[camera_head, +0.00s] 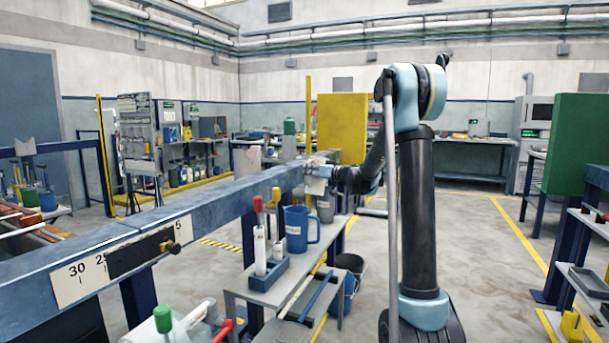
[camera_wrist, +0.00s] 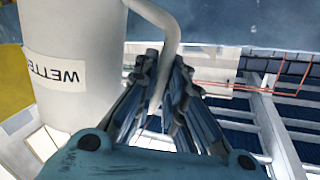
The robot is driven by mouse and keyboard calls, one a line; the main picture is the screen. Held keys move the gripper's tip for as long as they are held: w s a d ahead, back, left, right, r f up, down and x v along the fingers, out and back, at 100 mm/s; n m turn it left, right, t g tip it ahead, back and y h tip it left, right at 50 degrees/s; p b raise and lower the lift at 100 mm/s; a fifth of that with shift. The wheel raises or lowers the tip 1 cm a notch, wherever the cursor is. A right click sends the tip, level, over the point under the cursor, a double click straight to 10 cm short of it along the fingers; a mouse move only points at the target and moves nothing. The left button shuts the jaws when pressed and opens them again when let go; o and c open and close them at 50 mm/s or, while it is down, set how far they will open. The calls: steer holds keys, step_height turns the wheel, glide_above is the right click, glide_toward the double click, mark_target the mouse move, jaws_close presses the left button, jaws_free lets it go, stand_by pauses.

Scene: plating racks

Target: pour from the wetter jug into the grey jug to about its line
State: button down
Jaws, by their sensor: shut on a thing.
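My gripper (camera_wrist: 158,95) is shut on the handle of the wetter jug (camera_wrist: 75,30). In the wrist view this pale jug fills the upper left, its printed label upside down in the picture. Its mouth and contents are out of sight. In the head view my gripper (camera_head: 322,172) is small, at the end of the blue beam, and I cannot clearly separate the held jug from it. A grey jug-like vessel (camera_head: 325,208) with a pale label shows just below my gripper, partly hidden by the blue jug. Its line and level cannot be read.
A blue jug (camera_head: 297,230) stands on the rack shelf beside a blue holder (camera_head: 255,275) with upright tubes. The long blue beam (camera_head: 215,200) crosses the left side. Dark buckets (camera_head: 350,265) stand below. A yellow panel (camera_head: 341,128) rises behind. Open floor lies to the right.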

steer(key=shift+s, duration=0.15)
steer(key=shift+s+a+r+n+t, duration=0.1)
steer(key=shift+s+a+r+n, duration=0.15)
steer(key=shift+s+n, duration=0.3)
steer(key=shift+s+a+r+n+t, duration=0.1)
steer(key=shift+s+a+n, duration=0.2)
steer(key=shift+s+n, duration=0.25)
steer(key=shift+s+a+r+n+t, duration=0.1)
steer(key=shift+s+a+r+n, duration=0.15)
steer(key=shift+s+n, duration=0.3)
steer(key=shift+w, duration=0.1)
